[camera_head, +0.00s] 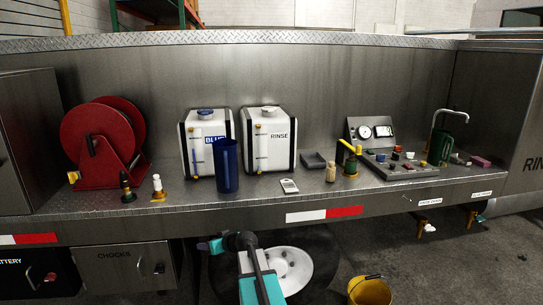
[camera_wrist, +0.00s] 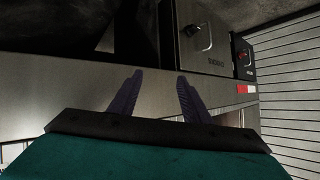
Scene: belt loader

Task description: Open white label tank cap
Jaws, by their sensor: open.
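The RINSE tank (camera_head: 284,151), white with black text on a white label, stands on the steel deck against the back panel. Its cap (camera_head: 270,109) sits on top and is small; I cannot make out its seating. A second white tank (camera_head: 190,150) to its left has a BLUE label and a blue cap (camera_head: 206,114). My gripper is below the deck's front edge, well apart from both tanks. In the wrist view, my gripper (camera_wrist: 157,85) has its two dark fingers spread with nothing between them. The tanks are not in the wrist view.
A tall blue container (camera_head: 227,167) stands before the gap between the tanks, partly covering the BLUE tank. A red hose reel (camera_head: 102,140) is at left. A control panel (camera_head: 392,165) with gauges is at right. A yellow bucket (camera_head: 370,292) is on the floor.

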